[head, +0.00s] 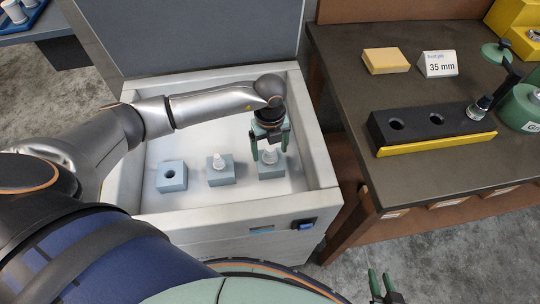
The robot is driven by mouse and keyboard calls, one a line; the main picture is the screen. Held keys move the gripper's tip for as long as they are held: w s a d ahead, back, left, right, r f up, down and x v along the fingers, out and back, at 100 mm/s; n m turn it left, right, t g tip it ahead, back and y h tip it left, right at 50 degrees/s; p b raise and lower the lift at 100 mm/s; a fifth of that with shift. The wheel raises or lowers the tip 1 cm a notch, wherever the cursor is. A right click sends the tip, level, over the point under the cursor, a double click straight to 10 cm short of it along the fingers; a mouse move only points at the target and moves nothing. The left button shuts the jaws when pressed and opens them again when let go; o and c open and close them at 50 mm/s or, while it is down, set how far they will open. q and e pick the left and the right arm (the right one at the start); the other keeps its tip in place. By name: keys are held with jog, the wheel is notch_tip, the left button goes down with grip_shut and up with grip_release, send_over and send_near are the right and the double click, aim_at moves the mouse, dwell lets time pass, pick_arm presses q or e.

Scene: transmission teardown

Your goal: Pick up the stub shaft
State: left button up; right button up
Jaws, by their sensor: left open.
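Three blue-grey blocks stand in the white bin. The left block (171,176) has an empty dark hole. The middle block (221,177) holds a pale stepped shaft (219,162) upright. The right block (271,172) holds another pale shaft part (270,157). I cannot tell which part is the stub shaft. My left gripper (270,147) is open and points down over the right block, its fingers on either side of the pale part's upper end. Contact cannot be made out. My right gripper (382,283) is low at the bottom right edge, empty, with its fingers apart.
The bin's light rim (325,174) surrounds the blocks. On the dark bench (350,60) at right are a black holed block (410,125) with a yellow front strip, a yellow box (385,61), a "35 mm" sign (438,64) and a green round item (520,108).

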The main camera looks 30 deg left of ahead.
pick_arm(q)
notch_tip(320, 180, down, 2)
jog(key=shift+f, duration=0.1)
grip_shut()
dwell(0.7)
jog(key=shift+w+r, duration=0.1)
jog(key=shift+r, duration=0.1)
